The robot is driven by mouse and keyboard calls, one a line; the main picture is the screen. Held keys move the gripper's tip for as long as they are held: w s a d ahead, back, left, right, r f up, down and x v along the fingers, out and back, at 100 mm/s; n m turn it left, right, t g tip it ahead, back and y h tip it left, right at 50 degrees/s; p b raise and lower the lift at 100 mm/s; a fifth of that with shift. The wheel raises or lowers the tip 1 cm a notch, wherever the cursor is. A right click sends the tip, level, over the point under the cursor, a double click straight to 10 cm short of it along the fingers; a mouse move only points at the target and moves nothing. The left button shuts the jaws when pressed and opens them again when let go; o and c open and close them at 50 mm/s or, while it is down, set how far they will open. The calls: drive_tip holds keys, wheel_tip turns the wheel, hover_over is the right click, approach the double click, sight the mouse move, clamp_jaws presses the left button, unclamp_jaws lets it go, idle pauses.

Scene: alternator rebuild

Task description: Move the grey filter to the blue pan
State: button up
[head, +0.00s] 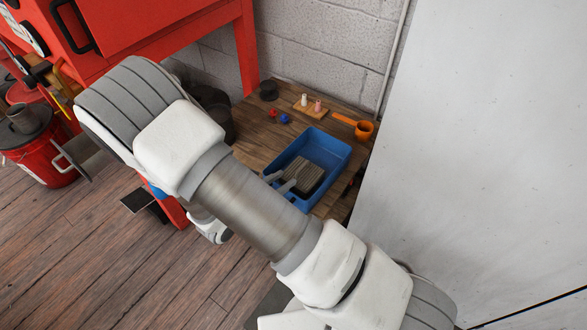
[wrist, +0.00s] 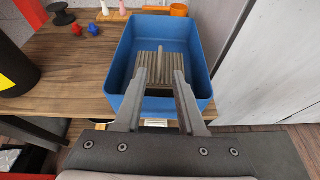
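The grey filter (head: 307,176) is a ridged block lying inside the blue pan (head: 338,152), which stands on the wooden bench. In the wrist view the filter (wrist: 196,66) lies on the floor of the pan (wrist: 203,38), with a raised strip along its middle. My gripper (wrist: 160,76) is open, its two fingers apart and reaching over the near rim of the pan. The fingertips overlap the filter's near part in this view; whether they touch it I cannot tell. In the head view my gripper (head: 282,181) is at the pan's left side, and my arm hides part of the surroundings.
An orange cup with a handle (head: 364,130), a small wooden block with pegs (head: 311,109), red and blue knobs (head: 284,118) and a dark spool (head: 268,90) stand behind the pan. A white panel (head: 480,150) rises at the right. Bare bench (wrist: 75,65) lies left of the pan.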

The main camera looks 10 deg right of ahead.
drive_tip(key=s+d+r+m+g+y, duration=0.1)
drive_tip(key=s+d+r+m+y, duration=0.1)
drive_tip(key=s+r+m, duration=0.3)
drive_tip(key=s+d+r+m+g+y, duration=0.1)
drive_tip(key=s+d+r+m+y, duration=0.2)
drive_tip(key=r+m, duration=0.9)
drive_tip(key=s+d+r+m+g+y, duration=0.1)
drive_tip(key=s+d+r+m+y, duration=0.2)
drive_tip(key=s+r+m, duration=0.6)
drive_tip(key=shift+s+d+r+g+y+p, duration=0.25)
drive_tip(key=shift+r+y, duration=0.65)
drive_tip(key=shift+r, duration=2.2)
drive_tip(key=shift+a+r, duration=0.1)
